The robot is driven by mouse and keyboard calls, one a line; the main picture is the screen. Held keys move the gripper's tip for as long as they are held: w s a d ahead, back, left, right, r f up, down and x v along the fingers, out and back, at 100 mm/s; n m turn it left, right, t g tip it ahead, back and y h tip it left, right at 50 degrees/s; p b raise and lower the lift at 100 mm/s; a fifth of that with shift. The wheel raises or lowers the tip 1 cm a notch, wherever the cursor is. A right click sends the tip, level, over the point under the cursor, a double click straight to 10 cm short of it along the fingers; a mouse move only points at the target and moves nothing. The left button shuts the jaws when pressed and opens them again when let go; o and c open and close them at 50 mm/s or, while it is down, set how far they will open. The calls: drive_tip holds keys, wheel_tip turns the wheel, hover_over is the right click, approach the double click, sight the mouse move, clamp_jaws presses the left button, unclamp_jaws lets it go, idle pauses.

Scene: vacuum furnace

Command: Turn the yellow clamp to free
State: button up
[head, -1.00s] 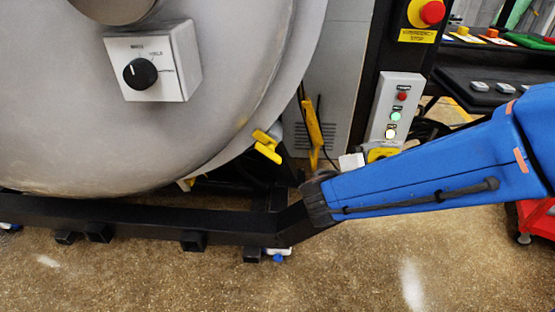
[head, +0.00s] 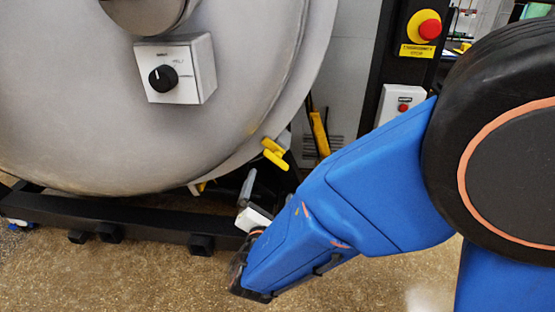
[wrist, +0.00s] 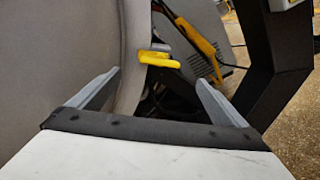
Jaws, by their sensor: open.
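The yellow clamp (head: 274,152) sits at the lower right rim of the big round grey furnace door (head: 230,130). In the wrist view the clamp (wrist: 158,60) lies ahead of my gripper (wrist: 158,77), centred between and beyond the two grey fingers. My gripper is open and empty, and the fingers do not appear to touch the clamp. In the head view my gripper (head: 248,184) is below and slightly left of the clamp, with a finger pointing up. Its other finger is hard to make out there.
A white box with a black knob (head: 163,78) is on the door. A yellow bar (head: 320,133) stands beside the grey cabinet, right of the clamp. A black base frame (head: 140,225) runs below the door. A red emergency stop (head: 430,29) is at upper right.

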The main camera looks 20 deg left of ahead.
sight(277, 162)
drive_tip(key=x, duration=1.5)
drive_tip(key=shift+w+d, duration=0.1)
drive_tip(key=shift+w, duration=0.3)
drive_tip(key=c, duration=1)
